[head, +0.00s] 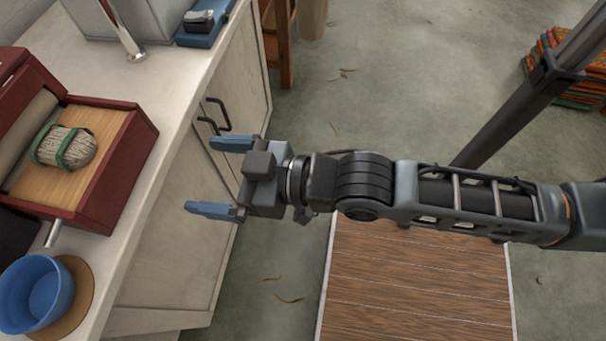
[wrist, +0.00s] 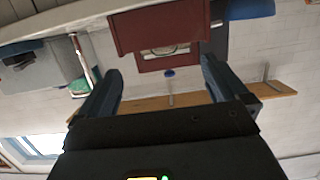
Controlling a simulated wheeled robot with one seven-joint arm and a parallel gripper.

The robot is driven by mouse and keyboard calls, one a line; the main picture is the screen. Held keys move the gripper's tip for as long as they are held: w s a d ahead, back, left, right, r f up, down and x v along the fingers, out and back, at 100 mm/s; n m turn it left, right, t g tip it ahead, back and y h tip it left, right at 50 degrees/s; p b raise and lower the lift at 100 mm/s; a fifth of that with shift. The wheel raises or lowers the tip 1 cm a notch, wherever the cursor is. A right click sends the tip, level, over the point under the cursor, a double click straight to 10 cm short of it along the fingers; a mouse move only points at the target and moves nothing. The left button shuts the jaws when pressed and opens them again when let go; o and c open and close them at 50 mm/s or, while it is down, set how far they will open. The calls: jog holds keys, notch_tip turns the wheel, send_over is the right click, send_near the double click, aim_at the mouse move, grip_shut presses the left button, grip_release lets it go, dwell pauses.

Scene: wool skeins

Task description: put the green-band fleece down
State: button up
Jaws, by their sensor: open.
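The fleece (head: 66,147) is a pale greyish bundle with green bands around it. In the head view it lies on the wooden floor of an open dark red box (head: 113,187) on the counter. My gripper (head: 200,175) is open, with nothing between its blue fingers. It is apart from the fleece, to the right of the box and beyond the counter's edge. In the wrist view the open gripper (wrist: 160,72) points toward the red box (wrist: 165,28).
A blue bowl (head: 36,293) stands on a round brown mat (head: 78,300) at the counter's lower left. Cabinet doors with dark handles (head: 212,118) lie below the counter.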

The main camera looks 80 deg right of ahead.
jog(key=s+r+g, duration=0.1)
jog(key=s+r, duration=0.1)
jog(key=s, duration=1.4)
jog(key=shift+s+r, duration=0.2)
jog(key=shift+r, duration=0.1)
